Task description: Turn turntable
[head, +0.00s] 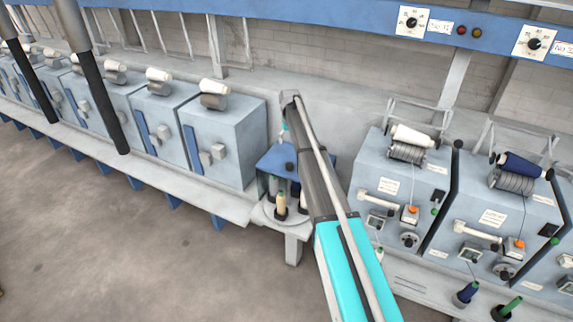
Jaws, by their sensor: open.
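The turntable (265,214) is a pale round disc at the middle of the head view, low between two groups of machines. Bobbins stand on it, among them a cream one (280,206) on a dark base. A blue square top (272,160) sits above it, and a small dark piece shows there, too small to tell what it is. My cyan and grey arm reaches from the bottom over the turntable's right part and hides it. The arm's far end is bent above the blue top.
A row of blue-grey machines (233,140) with spools runs to the left. More machines (400,185) with panels and spools stand to the right. Loose bobbins (466,293) stand at the lower right. A blue beam crosses the top. The floor (120,250) is clear at the lower left.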

